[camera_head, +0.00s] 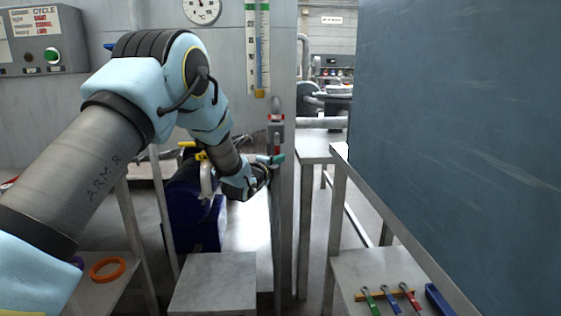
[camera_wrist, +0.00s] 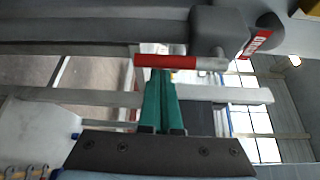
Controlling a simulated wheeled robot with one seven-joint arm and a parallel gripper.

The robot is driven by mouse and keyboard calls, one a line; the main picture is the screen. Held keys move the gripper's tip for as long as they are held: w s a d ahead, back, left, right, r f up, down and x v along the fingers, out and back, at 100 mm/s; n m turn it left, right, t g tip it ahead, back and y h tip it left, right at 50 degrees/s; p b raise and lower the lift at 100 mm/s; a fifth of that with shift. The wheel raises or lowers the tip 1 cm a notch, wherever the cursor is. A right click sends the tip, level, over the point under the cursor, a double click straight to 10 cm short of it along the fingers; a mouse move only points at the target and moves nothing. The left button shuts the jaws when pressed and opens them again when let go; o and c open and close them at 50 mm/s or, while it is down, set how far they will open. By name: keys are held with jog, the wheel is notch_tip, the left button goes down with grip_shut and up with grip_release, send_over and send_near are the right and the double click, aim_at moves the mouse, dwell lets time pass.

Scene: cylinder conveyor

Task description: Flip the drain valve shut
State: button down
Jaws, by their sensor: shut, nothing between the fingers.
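The drain valve (camera_head: 276,121) sits on an upright grey pipe in the middle of the head view. In the wrist view its grey body (camera_wrist: 220,30) is at the upper right with a red label. Its red-sleeved handle (camera_wrist: 165,62) runs parallel to the pipe; in the head view it hangs below the valve body. My gripper (camera_head: 279,159) is at the handle's lower part in the head view. Its green fingers (camera_wrist: 161,73) are shut together and empty, with their tips at the edge of the red sleeve. I cannot tell whether they touch it.
A dark blue case (camera_head: 195,210) stands left of the pipe, behind my arm. A low grey table (camera_head: 215,283) is in front. A large blue-grey panel (camera_head: 460,130) fills the right side, above a shelf with several coloured tools (camera_head: 390,301). A thermometer-like gauge (camera_head: 258,45) hangs above.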

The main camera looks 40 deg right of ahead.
jog(key=shift+w+a+m+y, duration=0.3)
jog(key=shift+m+y, duration=0.1)
jog(key=shift+m, duration=0.1)
jog(key=w+a+r+m+t+y, duration=0.3)
jog(key=w+a+r+m+y, duration=0.1)
jog(key=m+y, duration=0.4)
jog(key=shift+a+r+m+b, duration=0.45)
jog(key=shift+a+r+m, duration=0.15)
jog(key=shift+r+m, duration=0.55)
jog(key=shift+w+y, duration=0.1)
jog(key=shift+y, duration=0.2)
jog(key=shift+f, duration=0.15)
